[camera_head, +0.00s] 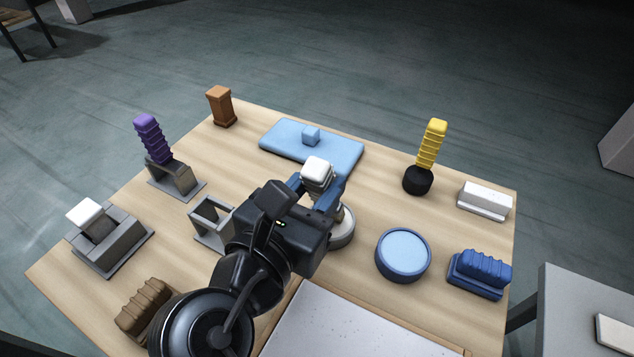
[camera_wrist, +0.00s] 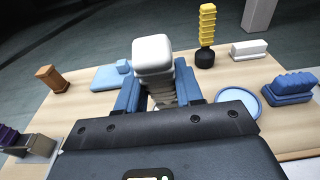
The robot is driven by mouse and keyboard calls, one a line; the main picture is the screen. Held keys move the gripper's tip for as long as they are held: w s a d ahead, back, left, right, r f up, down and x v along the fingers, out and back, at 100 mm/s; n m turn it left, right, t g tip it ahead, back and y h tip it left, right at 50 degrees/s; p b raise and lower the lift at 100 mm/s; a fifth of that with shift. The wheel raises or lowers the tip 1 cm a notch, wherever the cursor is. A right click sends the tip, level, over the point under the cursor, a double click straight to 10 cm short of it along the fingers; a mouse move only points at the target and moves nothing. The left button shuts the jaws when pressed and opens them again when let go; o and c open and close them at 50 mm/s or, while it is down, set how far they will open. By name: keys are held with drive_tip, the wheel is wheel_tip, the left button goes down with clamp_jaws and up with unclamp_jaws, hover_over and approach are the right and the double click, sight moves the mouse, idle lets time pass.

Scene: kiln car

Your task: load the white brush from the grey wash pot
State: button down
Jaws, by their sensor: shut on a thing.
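The white brush (camera_head: 318,170) has a blocky white handle top and stands upright between the blue fingers of my gripper (camera_head: 314,191). My gripper is shut on it. In the wrist view the white brush (camera_wrist: 152,55) rises between both fingers (camera_wrist: 160,92), with a ribbed, shaded part below its top. A round, pale grey pot (camera_head: 344,232), which looks like the grey wash pot, shows partly beside and behind my gripper. The lower end of the brush is hidden, so I cannot tell whether it is inside the pot.
A round blue pot (camera_head: 403,254) and a blue ribbed block (camera_head: 480,273) stand to the right. A yellow brush (camera_head: 432,145) stands in a black pot (camera_head: 417,181). A light blue slab (camera_head: 345,157) lies behind. Grey holders (camera_head: 110,250) stand left. A pale speckled slab (camera_head: 350,325) lies in front.

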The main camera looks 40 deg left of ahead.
sight(317, 164)
drive_tip(key=shift+f, duration=0.35)
idle(0.7)
wheel_tip(317, 164, up, 7)
drive_tip(key=p, duration=0.9)
drive_tip(key=shift+r, duration=0.1)
idle(1.0)
